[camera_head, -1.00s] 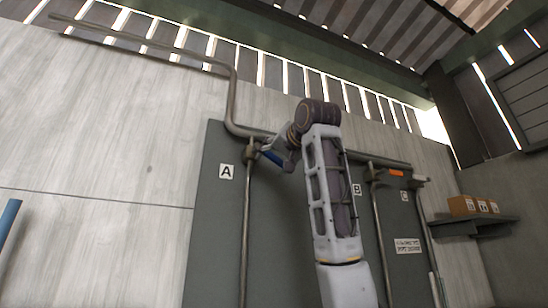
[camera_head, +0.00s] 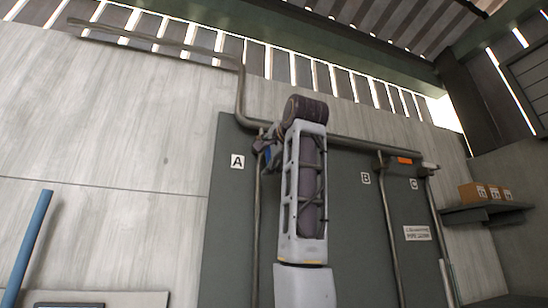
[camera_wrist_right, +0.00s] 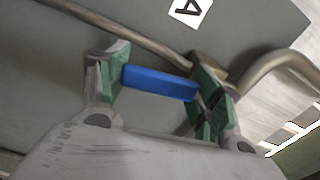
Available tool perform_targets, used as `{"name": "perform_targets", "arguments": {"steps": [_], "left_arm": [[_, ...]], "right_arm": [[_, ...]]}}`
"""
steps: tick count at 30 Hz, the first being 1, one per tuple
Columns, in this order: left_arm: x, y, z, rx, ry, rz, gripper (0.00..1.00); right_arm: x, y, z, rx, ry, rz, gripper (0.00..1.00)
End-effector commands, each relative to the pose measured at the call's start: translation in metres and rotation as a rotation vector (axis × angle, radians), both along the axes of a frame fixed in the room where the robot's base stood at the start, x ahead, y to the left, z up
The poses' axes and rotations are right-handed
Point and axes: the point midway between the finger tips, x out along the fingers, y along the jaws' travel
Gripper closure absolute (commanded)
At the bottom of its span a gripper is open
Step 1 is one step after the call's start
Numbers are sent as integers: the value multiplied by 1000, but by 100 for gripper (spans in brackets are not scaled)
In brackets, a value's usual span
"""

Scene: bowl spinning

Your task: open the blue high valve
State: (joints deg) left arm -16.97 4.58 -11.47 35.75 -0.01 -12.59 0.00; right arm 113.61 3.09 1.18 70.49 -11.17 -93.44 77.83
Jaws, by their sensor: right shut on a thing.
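The blue valve handle (camera_head: 268,155) is at the top of the pipe beside label A in the head view, partly hidden by my right gripper. In the right wrist view the blue handle (camera_wrist_right: 160,83) is a short bar spanning between the two green-padded fingers. My right gripper (camera_head: 272,148) is at the handle, with its arm raised in front of the panel. It also shows in the right wrist view (camera_wrist_right: 158,72), shut on the handle. My left gripper is not in view.
Label A (camera_head: 237,161) is left of the valve pipe. An orange handle (camera_head: 405,160) is on the pipes near labels B (camera_head: 366,178) and C (camera_head: 414,184). Boxes (camera_head: 485,192) stand on a shelf (camera_head: 487,212) at right. A blue pole (camera_head: 30,245) is at far left.

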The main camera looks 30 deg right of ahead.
Motion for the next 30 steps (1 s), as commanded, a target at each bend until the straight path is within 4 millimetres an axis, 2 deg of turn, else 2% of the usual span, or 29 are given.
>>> {"name": "perform_targets", "arguments": {"steps": [9, 24, 25, 30], "left_arm": [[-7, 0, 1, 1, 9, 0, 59], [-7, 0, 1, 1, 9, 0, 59], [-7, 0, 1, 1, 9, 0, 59], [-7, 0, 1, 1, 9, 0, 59]], "right_arm": [[3, 10, -2, 146, -31, 2, 78], [4, 11, -3, 175, -35, 0, 78], [4, 11, -3, 175, -35, 0, 34], [3, 11, -3, 173, -36, 0, 12]]}}
